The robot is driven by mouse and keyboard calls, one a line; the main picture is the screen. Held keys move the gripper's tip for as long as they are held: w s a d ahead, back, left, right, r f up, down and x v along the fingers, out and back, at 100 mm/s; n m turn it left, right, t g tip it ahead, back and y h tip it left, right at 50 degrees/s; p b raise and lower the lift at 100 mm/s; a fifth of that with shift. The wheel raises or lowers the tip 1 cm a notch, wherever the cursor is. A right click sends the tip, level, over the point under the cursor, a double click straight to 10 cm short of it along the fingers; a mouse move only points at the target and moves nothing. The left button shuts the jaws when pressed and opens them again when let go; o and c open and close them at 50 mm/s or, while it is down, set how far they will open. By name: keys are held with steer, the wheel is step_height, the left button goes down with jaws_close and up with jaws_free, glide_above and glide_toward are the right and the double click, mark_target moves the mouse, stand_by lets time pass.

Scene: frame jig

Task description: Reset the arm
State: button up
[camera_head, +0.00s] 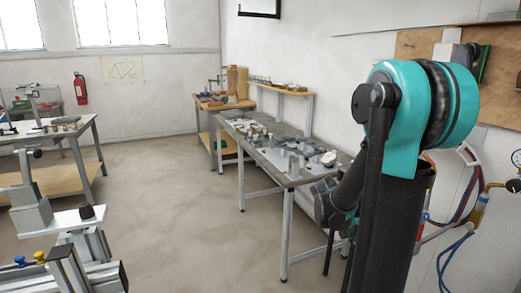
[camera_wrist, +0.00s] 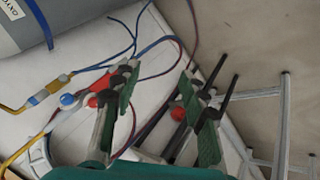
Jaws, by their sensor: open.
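My arm, with its teal joint and dark links, stands folded at the right of the head view. In the wrist view my gripper (camera_wrist: 160,78) is open, its two green-padded fingers spread apart. I see nothing held between them; hoses and a white surface show behind. In the head view the gripper end hangs low beside the near end of the long workbench (camera_head: 291,172), partly hidden by my arm. I cannot tell how far it is from the bench.
Blue and red hoses (camera_head: 455,250) run along the right wall. A grey cylinder (camera_wrist: 75,12) lettered "OXY" shows in the wrist view. Metal parts cover the workbench. Another table (camera_head: 82,133) and a machine frame (camera_head: 75,222) stand left. Floor (camera_head: 165,190) between them is clear.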

steer(key=s+a+f+n+t+y, duration=0.3)
steer(key=s+a+n+y, duration=0.3)
steer(key=s+a, duration=0.5)
steer(key=a+f+y, duration=0.1)
steer(key=a, duration=0.3)
steer(key=shift+s+a+y, duration=0.25)
steer(key=shift+s+y, duration=0.05)
steer(key=shift+s, duration=0.05)
